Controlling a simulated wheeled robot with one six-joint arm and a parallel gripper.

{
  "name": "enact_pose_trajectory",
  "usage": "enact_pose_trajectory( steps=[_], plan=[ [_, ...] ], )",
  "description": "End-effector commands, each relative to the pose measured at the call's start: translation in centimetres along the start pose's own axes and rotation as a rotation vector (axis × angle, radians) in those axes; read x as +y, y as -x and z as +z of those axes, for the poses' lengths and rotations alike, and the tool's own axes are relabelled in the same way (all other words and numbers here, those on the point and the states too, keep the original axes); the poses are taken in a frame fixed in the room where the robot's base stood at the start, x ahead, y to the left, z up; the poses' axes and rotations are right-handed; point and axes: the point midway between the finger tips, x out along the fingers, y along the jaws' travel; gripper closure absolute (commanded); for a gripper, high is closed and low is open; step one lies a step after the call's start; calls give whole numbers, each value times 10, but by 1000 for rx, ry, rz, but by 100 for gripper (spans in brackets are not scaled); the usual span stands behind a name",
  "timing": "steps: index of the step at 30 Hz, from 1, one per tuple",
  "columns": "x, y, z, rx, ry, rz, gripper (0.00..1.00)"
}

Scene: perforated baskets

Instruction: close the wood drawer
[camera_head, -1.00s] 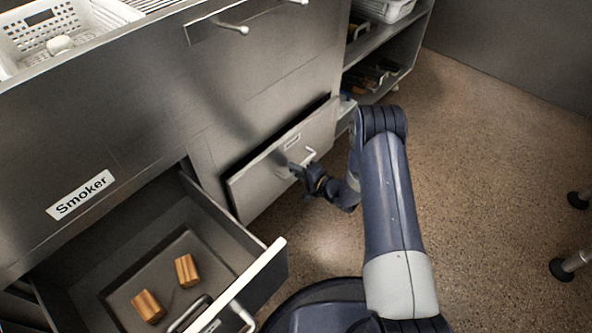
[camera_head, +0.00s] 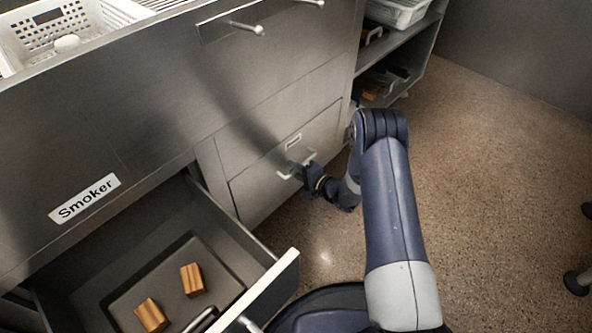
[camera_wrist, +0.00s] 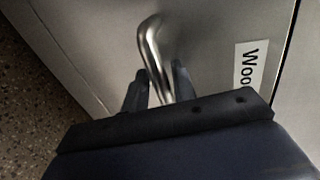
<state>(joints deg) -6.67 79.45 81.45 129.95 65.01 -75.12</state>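The wood drawer (camera_head: 252,189) is a grey metal front low in the cabinet. It looks flush or nearly flush with the cabinet face. Its label (camera_wrist: 249,68), partly cut off, reads "Woo" in the wrist view. Its bent metal handle (camera_wrist: 152,48) runs down between the two fingers of my gripper (camera_wrist: 160,85). The fingers stand close on both sides of the handle; whether they press on it is not clear. In the head view my gripper (camera_head: 296,170) is at the handle, in front of the drawer.
The Smoker drawer (camera_head: 272,287) stands open at the lower left, with a tray and two wooden blocks (camera_head: 192,280) inside. Open shelves (camera_head: 400,45) stand at the right. White baskets (camera_head: 32,50) sit on top. The floor (camera_head: 480,190) at the right is mostly clear.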

Motion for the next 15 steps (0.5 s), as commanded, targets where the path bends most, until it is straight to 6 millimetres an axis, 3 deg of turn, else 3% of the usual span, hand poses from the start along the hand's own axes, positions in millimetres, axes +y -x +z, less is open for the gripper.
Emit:
enact_pose_trajectory(
  steps=[4,8,15],
  plan=[
    [-6,0,0,-3,6,-11,68],
    [-6,12,-1,-1,4,-7,68],
    [-5,60,-1,3,-2,-2,68]
  ],
)
